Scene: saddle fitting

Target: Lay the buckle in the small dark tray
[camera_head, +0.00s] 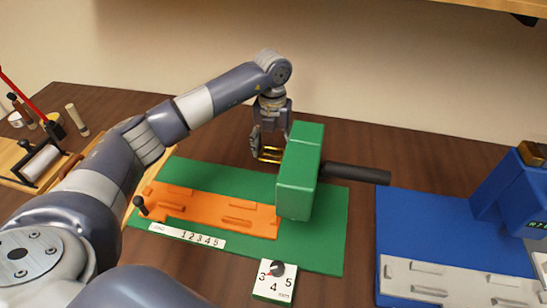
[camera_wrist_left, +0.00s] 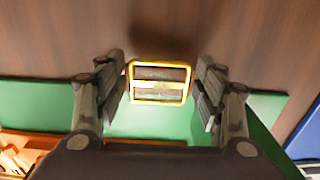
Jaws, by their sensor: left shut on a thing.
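The buckle (camera_wrist_left: 158,85) is a gold-coloured rectangular frame with a middle bar. My left gripper (camera_wrist_left: 161,76) is shut on it, with one finger at each side in the left wrist view. In the head view the buckle (camera_head: 268,159) shows below the fingers of my left gripper (camera_head: 269,147), just behind and left of the tall green block. It appears held above the table, but the exact height is hard to tell. I cannot make out a small dark tray in either view. My right gripper is not in view.
The green block (camera_head: 298,185) with a dark cylinder (camera_head: 355,173) stands close to my left gripper. An orange fixture (camera_head: 205,211) lies on a green mat (camera_head: 325,235). A numbered dial box (camera_head: 274,281) is in front, a blue machine (camera_head: 425,230) at right.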

